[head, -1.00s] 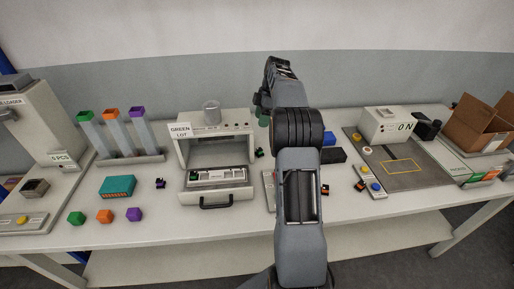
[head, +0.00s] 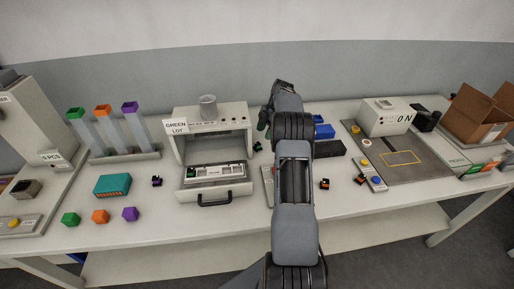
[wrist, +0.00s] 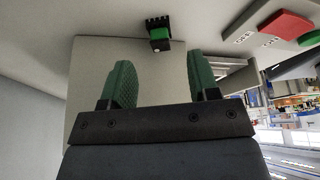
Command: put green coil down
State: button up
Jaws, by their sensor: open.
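The green coil, a small green block with a black toothed part, shows at the top of the wrist view (wrist: 159,34). It lies beyond my fingertips and apart from them. In the head view, a small dark green piece (head: 257,146), seemingly the same coil, sits on the table just right of the white machine. My gripper (wrist: 157,80) is open, with green pads wide apart and nothing between them. In the head view my arm hides most of the gripper; only a green finger (head: 264,119) shows beside it.
The white machine (head: 240,119) labelled GREEN LOT, with a drawer (head: 239,189), stands left of my arm. A blue bin (head: 323,131) and a black block (head: 328,149) are to the right. Small orange-and-black parts lie at the right.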

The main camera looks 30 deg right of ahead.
aim_at(258, 147)
jog(key=shift+p+x, duration=0.75)
jog(key=shift+x, duration=2.3)
jog(key=c, duration=0.9)
jog(key=shift+c, duration=0.3)
jog(key=shift+d, duration=0.1)
